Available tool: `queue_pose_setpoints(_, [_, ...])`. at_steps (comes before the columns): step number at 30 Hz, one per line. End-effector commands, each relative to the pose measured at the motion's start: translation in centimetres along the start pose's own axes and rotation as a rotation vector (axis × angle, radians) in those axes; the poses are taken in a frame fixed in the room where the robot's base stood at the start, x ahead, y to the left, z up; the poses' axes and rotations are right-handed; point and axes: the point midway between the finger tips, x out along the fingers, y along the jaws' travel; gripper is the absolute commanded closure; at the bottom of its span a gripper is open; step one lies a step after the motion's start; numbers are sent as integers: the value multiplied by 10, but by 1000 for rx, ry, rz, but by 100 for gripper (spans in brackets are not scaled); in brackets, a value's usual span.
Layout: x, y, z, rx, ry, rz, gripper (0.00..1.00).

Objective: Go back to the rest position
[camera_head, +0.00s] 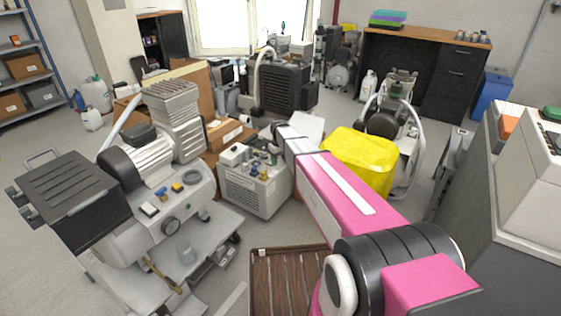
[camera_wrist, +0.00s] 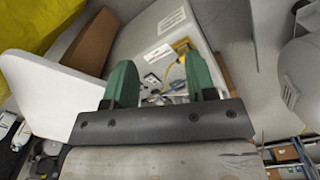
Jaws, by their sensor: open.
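My gripper (camera_wrist: 161,78) shows in the wrist view with its two green fingers apart and nothing held between them. Past the fingertips is a beige compressor box (camera_wrist: 150,42) with a yellow part (camera_wrist: 182,47) and small fittings on its panel. In the head view my pink arm reaches forward from the lower right, and its far end is beside a beige compressor unit (camera_head: 255,188). The fingers cannot be made out in that view.
A large compressor on a cart (camera_head: 165,190) stands at the left. A yellow cover (camera_head: 360,158) lies right of my arm. A grey cabinet (camera_head: 478,190) is at the right, and a brown slatted pallet (camera_head: 287,280) is at the front. Open floor (camera_head: 45,145) shows at far left.

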Motion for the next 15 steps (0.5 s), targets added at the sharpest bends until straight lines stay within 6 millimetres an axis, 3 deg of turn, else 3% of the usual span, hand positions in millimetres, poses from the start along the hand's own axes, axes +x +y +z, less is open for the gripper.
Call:
queue_pose_setpoints(5, [-2, -1, 12, 16, 0, 0, 49])
queue_pose_setpoints(15, [-2, -1, 13, 19, 0, 0, 49])
